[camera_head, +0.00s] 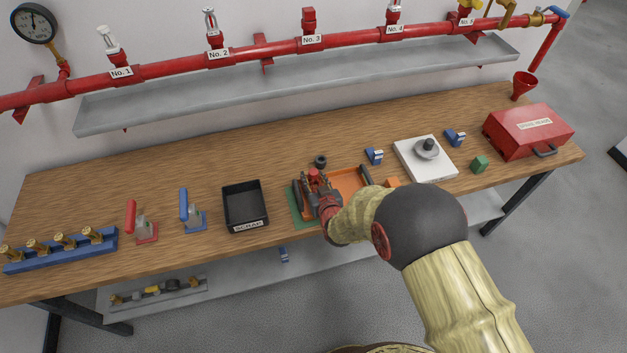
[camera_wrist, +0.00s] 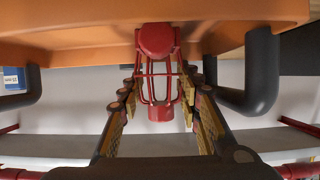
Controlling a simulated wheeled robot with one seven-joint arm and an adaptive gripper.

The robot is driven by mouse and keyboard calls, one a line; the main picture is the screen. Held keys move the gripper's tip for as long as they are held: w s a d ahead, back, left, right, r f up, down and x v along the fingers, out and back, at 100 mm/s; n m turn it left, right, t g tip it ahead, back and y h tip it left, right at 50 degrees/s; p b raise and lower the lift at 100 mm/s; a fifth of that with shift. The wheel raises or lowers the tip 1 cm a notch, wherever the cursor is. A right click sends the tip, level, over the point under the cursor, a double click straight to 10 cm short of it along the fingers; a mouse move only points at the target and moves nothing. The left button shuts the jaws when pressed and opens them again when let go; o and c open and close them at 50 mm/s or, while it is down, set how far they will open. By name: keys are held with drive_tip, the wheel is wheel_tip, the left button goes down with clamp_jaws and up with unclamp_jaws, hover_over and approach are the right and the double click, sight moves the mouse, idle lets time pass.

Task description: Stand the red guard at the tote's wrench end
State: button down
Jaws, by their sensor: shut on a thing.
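The red guard, a small wire cage with a round cap, shows between my fingers in the wrist view (camera_wrist: 157,75). My gripper (camera_wrist: 160,95) is shut on it. In the head view, my gripper (camera_head: 318,190) is at the left part of the orange tote (camera_head: 348,181), and the guard's red top (camera_head: 314,174) shows there. The tote also spans the top of the wrist view (camera_wrist: 80,40), with a dark handle (camera_wrist: 262,75) on either side. My arm hides part of the tote. I cannot make out a wrench or tell whether the guard touches the tote.
A green mat (camera_head: 295,214) shows at the tote's left. A black scrap tray (camera_head: 244,206) stands further left. A black ring (camera_head: 320,161) lies behind the tote. A white plate (camera_head: 425,170) and a red box (camera_head: 528,131) are to the right. The back left of the bench is clear.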

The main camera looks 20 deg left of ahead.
drive_tip(key=shift+r, duration=0.15)
drive_tip(key=shift+f, duration=0.2)
drive_tip(key=c, duration=1.5)
unclamp_jaws()
drive_tip(key=shift+c, duration=0.2)
drive_tip(key=shift+r, duration=0.1)
drive_tip(key=shift+s+r, duration=0.1)
drive_tip(key=shift+r, duration=0.05)
drive_tip(key=p+v, duration=0.2)
drive_tip(key=v, duration=0.9)
drive_tip(key=shift+s+d, duration=0.25)
drive_tip(key=shift+s, duration=0.1)
